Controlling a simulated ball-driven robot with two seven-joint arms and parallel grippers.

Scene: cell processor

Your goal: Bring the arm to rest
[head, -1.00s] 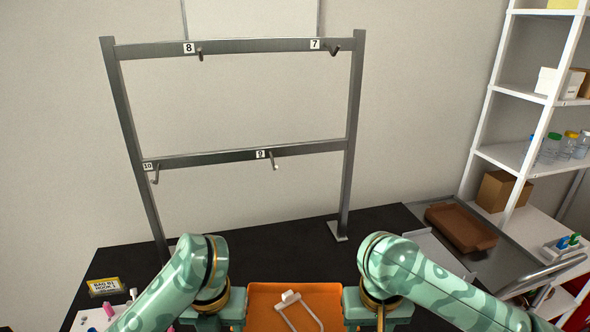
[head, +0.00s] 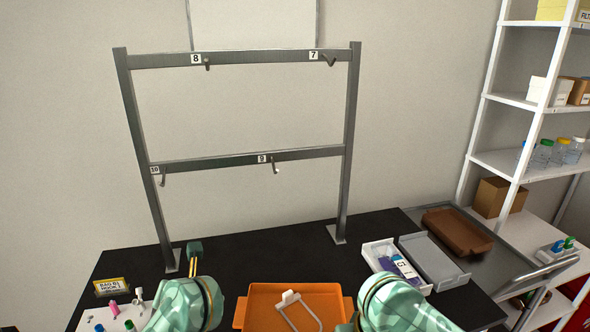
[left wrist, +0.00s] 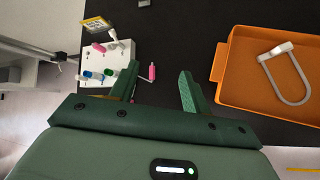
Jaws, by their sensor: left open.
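My left gripper (left wrist: 158,80) is open in the left wrist view, its two dark green fingers apart with nothing held between them. It hangs above the black bench, between a white rack (left wrist: 112,62) and an orange tray (left wrist: 272,112). In the head view my left arm (head: 188,304) is low at the front, left of the orange tray (head: 246,292). My right arm (head: 398,304) shows at the front right of that tray, but its gripper is not in sight.
A white clamp-like loop (head: 300,312) lies in the orange tray. A metal frame with numbered hooks (head: 255,160) stands behind. A white tray with a labelled bag (head: 375,262), a grey tray (head: 436,262) and a brown tray (head: 458,230) are at right. Shelves (head: 500,160) stand far right.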

